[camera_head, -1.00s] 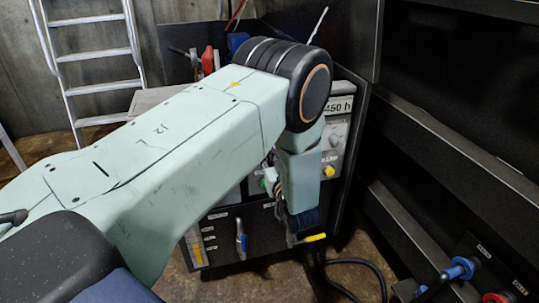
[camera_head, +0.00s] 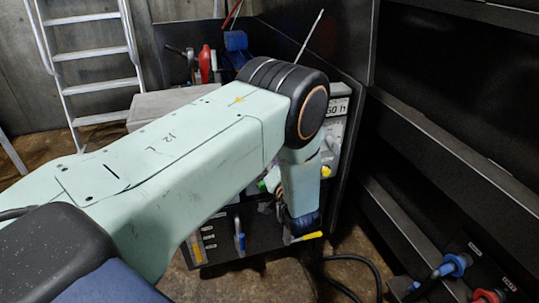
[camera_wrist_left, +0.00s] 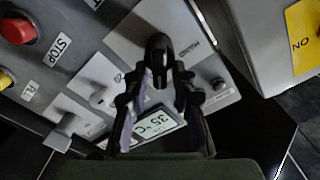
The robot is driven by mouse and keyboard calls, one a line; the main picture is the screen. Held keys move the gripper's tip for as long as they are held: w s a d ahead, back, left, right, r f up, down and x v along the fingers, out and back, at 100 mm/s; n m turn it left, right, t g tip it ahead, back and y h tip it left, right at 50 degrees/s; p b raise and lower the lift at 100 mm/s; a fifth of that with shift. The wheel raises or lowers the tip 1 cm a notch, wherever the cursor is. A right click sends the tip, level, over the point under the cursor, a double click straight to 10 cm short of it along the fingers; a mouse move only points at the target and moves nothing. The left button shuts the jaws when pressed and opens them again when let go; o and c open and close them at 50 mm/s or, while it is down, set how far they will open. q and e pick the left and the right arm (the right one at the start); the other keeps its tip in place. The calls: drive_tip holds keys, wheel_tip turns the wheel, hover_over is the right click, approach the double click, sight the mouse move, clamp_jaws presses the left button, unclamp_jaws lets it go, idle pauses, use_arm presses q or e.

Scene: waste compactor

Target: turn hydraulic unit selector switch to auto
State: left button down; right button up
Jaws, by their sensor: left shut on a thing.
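The hydraulic unit (camera_head: 335,135) is the dark cabinet with grey panels, partly hidden behind my left arm in the head view. In the left wrist view, my left gripper (camera_wrist_left: 159,55) points at a light switch plate (camera_wrist_left: 190,22) with small lettering. Its fingers come together on a small thing at this plate, which looks like the selector switch. In the head view my wrist is beside the cabinet front and the fingertips are hidden. My right gripper is not in view.
In the left wrist view, a red STOP button (camera_wrist_left: 17,27), a yellow button (camera_wrist_left: 5,80), light knobs (camera_wrist_left: 101,96) and a 35 °C display (camera_wrist_left: 157,124) are close by. Blue handles (camera_head: 240,240) show in the head view. A ladder (camera_head: 93,60) stands behind.

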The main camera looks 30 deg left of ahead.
use_arm(q)
drive_tip(key=shift+f+m, duration=0.2)
drive_tip(key=shift+m, duration=0.5)
drive_tip(key=shift+f, duration=0.1)
drive_tip(key=c, duration=1.4)
unclamp_jaws()
drive_tip(key=v, duration=0.7)
drive_tip(key=shift+s+d, duration=0.15)
drive_tip(key=shift+d, duration=0.1)
